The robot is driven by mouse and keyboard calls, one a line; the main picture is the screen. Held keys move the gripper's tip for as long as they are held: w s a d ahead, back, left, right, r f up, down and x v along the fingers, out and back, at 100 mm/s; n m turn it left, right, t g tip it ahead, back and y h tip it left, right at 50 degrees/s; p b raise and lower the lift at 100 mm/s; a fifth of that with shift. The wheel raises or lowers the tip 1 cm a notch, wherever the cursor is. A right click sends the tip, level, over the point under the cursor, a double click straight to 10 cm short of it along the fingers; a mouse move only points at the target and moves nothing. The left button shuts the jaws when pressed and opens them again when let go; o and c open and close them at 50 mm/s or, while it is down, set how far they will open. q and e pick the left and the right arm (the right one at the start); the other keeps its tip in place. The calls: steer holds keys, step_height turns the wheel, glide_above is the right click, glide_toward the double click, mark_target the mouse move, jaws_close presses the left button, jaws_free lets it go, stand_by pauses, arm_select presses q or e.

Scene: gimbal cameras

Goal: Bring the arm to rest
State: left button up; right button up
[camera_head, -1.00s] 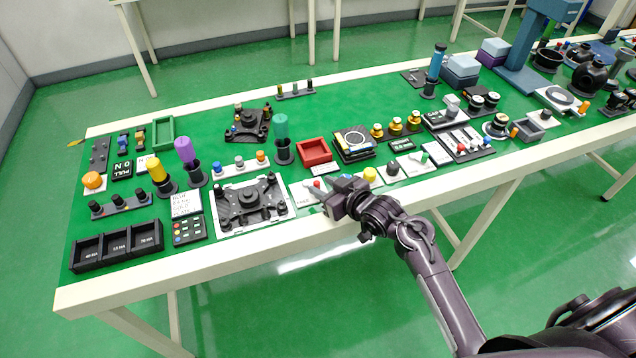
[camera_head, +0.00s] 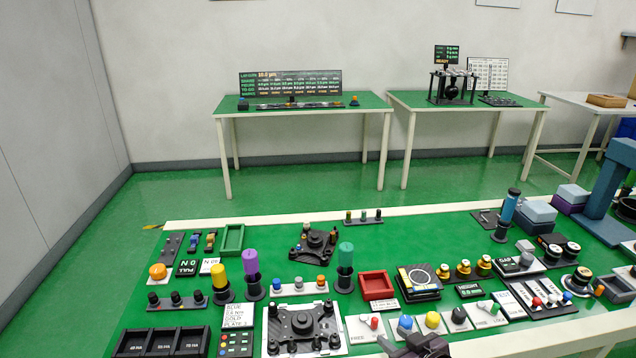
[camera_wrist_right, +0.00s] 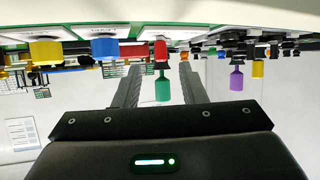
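My right gripper (camera_head: 385,343) shows at the bottom edge of the head view, at the near edge of the bench beside a white panel marked FREE with a red knob (camera_head: 374,323). Most of my right arm is below the picture. In the right wrist view the two fingers of the gripper (camera_wrist_right: 160,75) stand apart with a gap between them and hold nothing. The red knob (camera_wrist_right: 161,50) shows beyond them, between the fingers; I cannot tell whether they touch its panel. My left gripper is in neither view.
The green bench top is crowded. A blue knob (camera_head: 405,323) and a yellow knob (camera_head: 432,319) are right of the red one. A black gimbal plate (camera_head: 304,325) lies left. Purple (camera_head: 251,262) and green (camera_head: 345,256) cylinders stand behind. Tables (camera_head: 300,113) line the back wall.

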steer(key=s+a+r+m+g+h, duration=0.15)
steer(key=s+g+h, duration=0.45)
steer(key=s, duration=1.6)
step_height(320, 180, down, 32)
steer(key=s+g+y, duration=0.2)
steer(key=g, duration=0.2)
steer(key=s+d+f, duration=0.2)
steer(key=s+f, duration=0.6)
steer(key=s, duration=0.1)
steer(key=s+d+f+g, duration=0.1)
steer(key=s+f, duration=0.7)
steer(key=s, duration=0.1)
steer(key=shift+s+d, duration=0.35)
steer(key=shift+d, duration=0.05)
steer(key=shift+f, duration=0.1)
